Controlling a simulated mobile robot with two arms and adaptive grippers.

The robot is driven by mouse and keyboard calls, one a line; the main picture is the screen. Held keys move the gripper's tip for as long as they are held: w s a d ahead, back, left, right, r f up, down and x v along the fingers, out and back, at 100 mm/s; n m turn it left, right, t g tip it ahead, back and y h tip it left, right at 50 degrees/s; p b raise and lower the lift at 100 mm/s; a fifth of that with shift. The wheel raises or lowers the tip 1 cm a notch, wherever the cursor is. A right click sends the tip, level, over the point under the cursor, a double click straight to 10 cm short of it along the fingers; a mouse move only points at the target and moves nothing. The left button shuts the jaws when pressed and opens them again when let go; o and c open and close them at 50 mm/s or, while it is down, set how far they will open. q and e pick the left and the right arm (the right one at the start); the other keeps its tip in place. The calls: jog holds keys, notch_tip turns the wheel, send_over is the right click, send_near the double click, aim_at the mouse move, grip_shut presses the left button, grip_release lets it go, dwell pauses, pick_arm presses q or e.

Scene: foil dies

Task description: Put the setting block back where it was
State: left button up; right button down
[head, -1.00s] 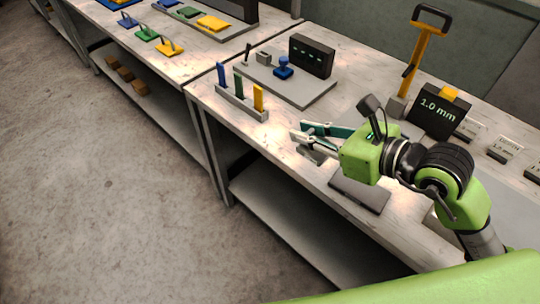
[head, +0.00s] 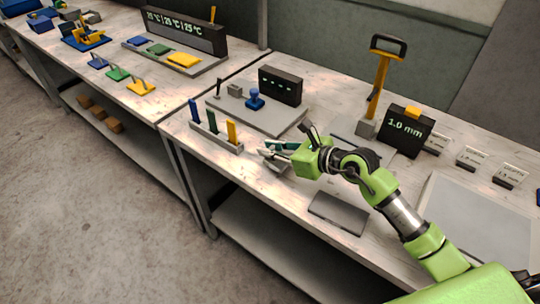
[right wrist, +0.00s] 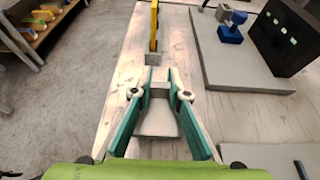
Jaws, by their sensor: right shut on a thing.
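My right gripper (head: 266,151) is shut on a grey block (right wrist: 159,118) with a narrow top and a wider, flared lower part. In the right wrist view the two green-sided fingers of the right gripper (right wrist: 159,84) close on its narrow top. In the head view the grey block (head: 274,165) shows partly under the fingers, low over the workbench (head: 290,195). I cannot tell whether it touches the bench top. I take it to be the setting block. My left gripper is not in view.
A rack (head: 215,139) with blue, green and yellow strips stands just beyond my right gripper. A grey base (head: 262,118) with a dark display (head: 280,85) is behind. A dark flat plate (head: 339,213) lies nearer. A 1.0 mm sign (head: 405,130) stands right.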

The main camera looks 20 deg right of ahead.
notch_tip(320, 180, down, 2)
jog(key=shift+f+p, duration=0.2)
jog(key=shift+p, duration=0.1)
jog(key=shift+w+f, duration=0.1)
jog(key=shift+f, duration=0.25)
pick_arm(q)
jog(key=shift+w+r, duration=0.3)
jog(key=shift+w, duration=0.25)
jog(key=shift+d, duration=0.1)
pick_arm(e)
jog(key=shift+f, duration=0.15)
jog(key=c, duration=2)
grip_release()
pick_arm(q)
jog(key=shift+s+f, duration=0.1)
pick_arm(e)
jog(key=shift+o, duration=0.2)
